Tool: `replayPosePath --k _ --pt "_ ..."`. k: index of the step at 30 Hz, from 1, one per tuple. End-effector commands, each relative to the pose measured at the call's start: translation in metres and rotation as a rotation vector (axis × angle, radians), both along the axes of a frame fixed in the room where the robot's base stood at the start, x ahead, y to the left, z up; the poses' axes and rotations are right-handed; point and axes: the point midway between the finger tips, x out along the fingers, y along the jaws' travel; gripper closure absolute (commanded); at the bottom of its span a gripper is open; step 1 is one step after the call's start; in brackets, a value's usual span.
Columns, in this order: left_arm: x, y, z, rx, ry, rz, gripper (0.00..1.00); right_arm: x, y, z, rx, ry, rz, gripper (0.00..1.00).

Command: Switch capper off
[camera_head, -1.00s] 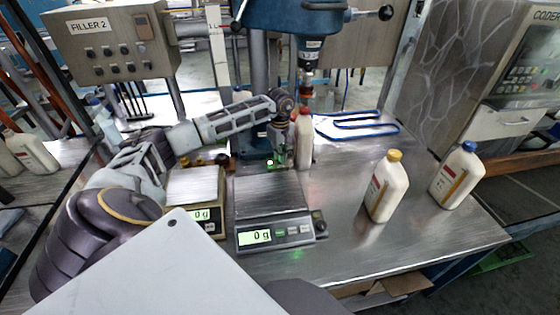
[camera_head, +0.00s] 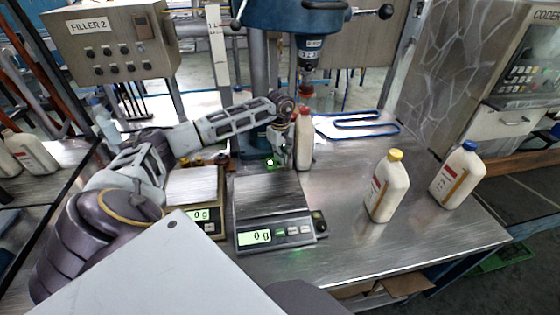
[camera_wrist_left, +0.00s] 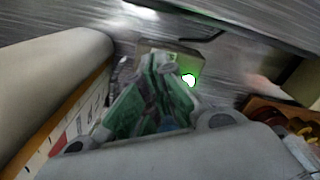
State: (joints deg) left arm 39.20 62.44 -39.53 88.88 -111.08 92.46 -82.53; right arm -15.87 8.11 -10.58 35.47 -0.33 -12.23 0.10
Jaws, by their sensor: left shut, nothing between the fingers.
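The capper (camera_head: 290,18) is the blue machine at the top of the head view, with a chuck hanging over the bench. A bright green light (camera_head: 270,162) glows low near its column. In the left wrist view the green light (camera_wrist_left: 188,80) sits on a small box (camera_wrist_left: 172,58). My left gripper (camera_head: 283,160) is shut and empty beside the light, just left of the red-capped bottle (camera_head: 304,140). In the left wrist view its green-padded fingers (camera_wrist_left: 160,72) point at the box, left of the light. Whether they touch it, I cannot tell. My right gripper is not in view.
The red-capped bottle stands close beside my left gripper; a bottle fills the wrist view's left (camera_wrist_left: 50,75). Two scales (camera_head: 275,232) (camera_head: 205,222) read 0 g. A yellow-capped bottle (camera_head: 388,190) and a blue-capped bottle (camera_head: 458,178) stand right. The bench between is clear.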

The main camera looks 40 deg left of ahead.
Motion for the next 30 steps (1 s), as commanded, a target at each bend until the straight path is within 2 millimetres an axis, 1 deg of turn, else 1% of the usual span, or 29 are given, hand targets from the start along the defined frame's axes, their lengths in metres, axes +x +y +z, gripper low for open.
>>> replayPosePath --k 18,23,30 --pt "-0.001 0.0 -0.005 0.0 0.003 0.0 1.0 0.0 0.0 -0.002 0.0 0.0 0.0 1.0" --pt "-0.001 0.0 0.0 0.0 0.003 0.0 1.0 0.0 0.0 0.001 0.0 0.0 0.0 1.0" --pt "0.0 0.0 0.013 0.0 0.001 0.0 1.0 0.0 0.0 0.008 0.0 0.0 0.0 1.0"
